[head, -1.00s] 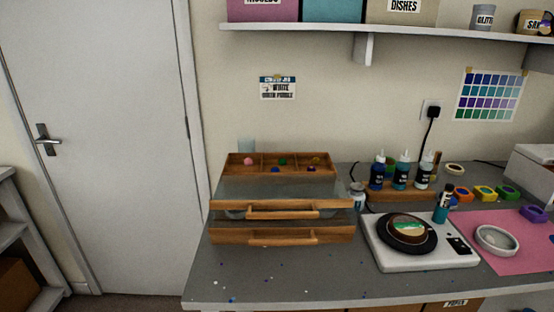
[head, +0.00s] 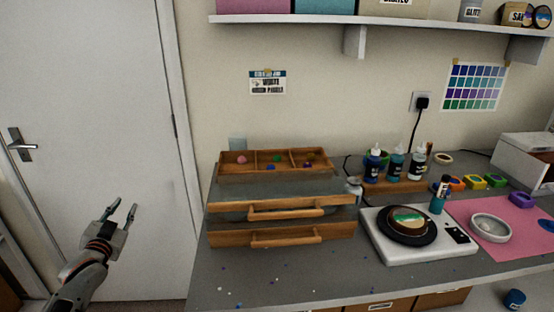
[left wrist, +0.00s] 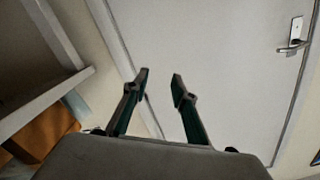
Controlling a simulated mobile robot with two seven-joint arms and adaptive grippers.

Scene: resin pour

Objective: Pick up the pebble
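No thing in view can be surely told as the pebble. Small coloured pieces, pink (head: 241,160), green (head: 277,159) and blue among them, lie in the compartments of a wooden tray (head: 226,178) on top of the drawer unit. Tiny white and blue specks lie on the grey bench front. The upper drawer (head: 225,209) and lower drawer (head: 225,236) stick out below; their insides are mostly hidden. My left gripper (head: 122,208) is open and empty, left of the bench before the white door. The left wrist view shows its spread fingers (left wrist: 160,80). My right gripper is out of view.
A white turntable scale (head: 385,245) holds a round dark piece with a green and white top. Bottles (head: 396,168) stand in a wooden rack behind it. A pink mat (head: 475,210) with a white ring dish lies right. The bench front left is clear except for specks.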

